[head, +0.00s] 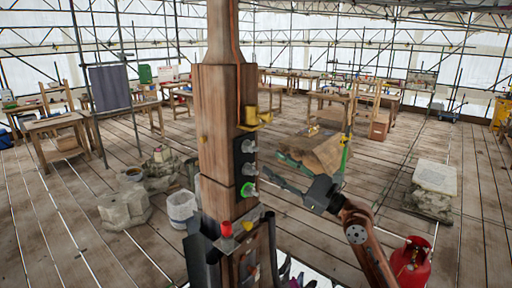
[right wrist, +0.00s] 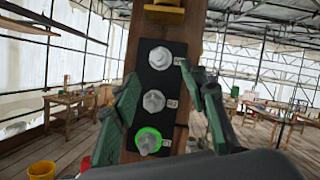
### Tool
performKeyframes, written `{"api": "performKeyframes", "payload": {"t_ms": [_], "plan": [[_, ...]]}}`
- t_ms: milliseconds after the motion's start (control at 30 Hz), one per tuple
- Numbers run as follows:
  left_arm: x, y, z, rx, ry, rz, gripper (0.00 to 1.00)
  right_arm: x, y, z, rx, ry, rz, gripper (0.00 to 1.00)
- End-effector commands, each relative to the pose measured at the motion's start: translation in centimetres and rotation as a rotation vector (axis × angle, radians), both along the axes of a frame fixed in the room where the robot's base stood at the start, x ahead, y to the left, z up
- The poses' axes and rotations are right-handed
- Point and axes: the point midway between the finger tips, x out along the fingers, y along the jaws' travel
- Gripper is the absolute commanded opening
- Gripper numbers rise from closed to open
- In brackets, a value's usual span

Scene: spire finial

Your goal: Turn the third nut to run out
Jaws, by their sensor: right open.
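A wooden spire post (head: 215,130) stands upright in the middle of the head view. A dark plate (head: 238,160) on its right face carries three grey nuts, one above another. They are the top nut (right wrist: 159,58), the middle nut (right wrist: 153,101) and the lowest nut (right wrist: 148,141), which has a bright green ring around it. My right gripper (head: 272,181) is open just right of the plate. In the right wrist view its green fingers (right wrist: 160,78) are spread on either side of the nuts, with nothing between them that I can see gripped.
A yellow fitting (head: 252,118) juts out above the plate. A ledge with a red knob (head: 226,229) sits below it. A white bucket (head: 181,209), stone blocks (head: 124,208) and a red gas bottle (head: 411,262) stand on the plank floor. Workbenches stand farther back.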

Motion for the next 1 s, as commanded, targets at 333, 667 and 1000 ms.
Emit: {"api": "performKeyframes", "payload": {"t_ms": [333, 667, 1000], "plan": [[0.1, -0.1, 1.3, 0.000, -0.002, 0.000, 0.40, 2.0, 4.2, 1.9, 0.002, 0.001, 0.003, 0.40], [0.2, 0.0, 1.8, 0.000, -0.003, 0.000, 0.40, 3.2, 6.3, 2.6, 0.002, 0.000, 0.000, 0.40], [0.2, 0.0, 1.8, 0.000, -0.003, 0.000, 0.40, 3.2, 6.3, 2.6, 0.001, 0.000, -0.001, 0.33]]}}
